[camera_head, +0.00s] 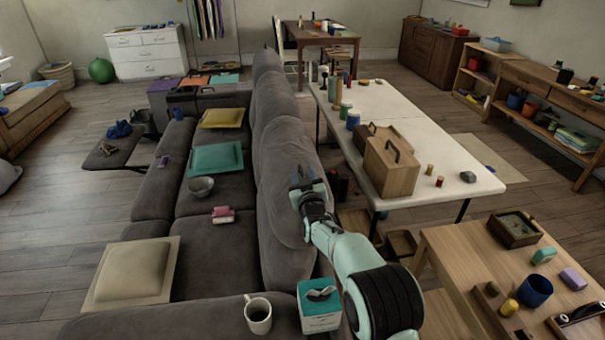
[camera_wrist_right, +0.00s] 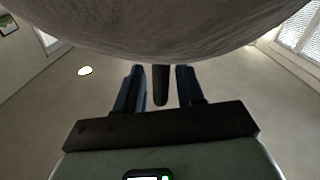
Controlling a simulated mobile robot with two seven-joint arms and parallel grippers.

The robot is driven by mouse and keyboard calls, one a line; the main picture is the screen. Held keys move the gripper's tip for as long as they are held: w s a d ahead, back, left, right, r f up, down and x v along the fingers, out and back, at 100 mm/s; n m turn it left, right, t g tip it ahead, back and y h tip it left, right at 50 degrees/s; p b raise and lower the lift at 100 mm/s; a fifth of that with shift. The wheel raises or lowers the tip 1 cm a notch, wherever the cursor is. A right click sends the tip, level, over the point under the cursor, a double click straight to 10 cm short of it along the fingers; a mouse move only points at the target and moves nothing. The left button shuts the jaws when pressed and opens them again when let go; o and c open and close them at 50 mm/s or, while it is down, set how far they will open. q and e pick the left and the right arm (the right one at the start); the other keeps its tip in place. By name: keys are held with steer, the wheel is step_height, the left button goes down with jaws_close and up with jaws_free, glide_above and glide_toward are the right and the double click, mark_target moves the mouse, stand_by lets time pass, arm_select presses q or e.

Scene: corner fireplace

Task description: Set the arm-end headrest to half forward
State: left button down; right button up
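The grey sofa (camera_head: 200,265) runs away from me, with a row of padded headrests along its back. The headrest nearest the front sofa arm (camera_head: 283,205) looks upright; its exact angle is hard to tell. My right gripper (camera_head: 304,180) is at the table side of this headrest, near its upper part. In the right wrist view, grey fabric (camera_wrist_right: 165,25) fills the top. A dark peg (camera_wrist_right: 160,85) sticks out below it, between the two fingers of my right gripper (camera_wrist_right: 160,90). Gaps show on both sides of the peg. My left gripper is out of view.
A white mug (camera_head: 258,315) and a tissue box (camera_head: 320,308) stand on the front sofa arm, close to my right arm. A long white table (camera_head: 450,185) with a wooden box (camera_head: 390,168) stands behind the sofa. A wooden table (camera_head: 455,260) is at right.

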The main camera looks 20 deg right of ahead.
steer(key=shift+w, duration=0.25)
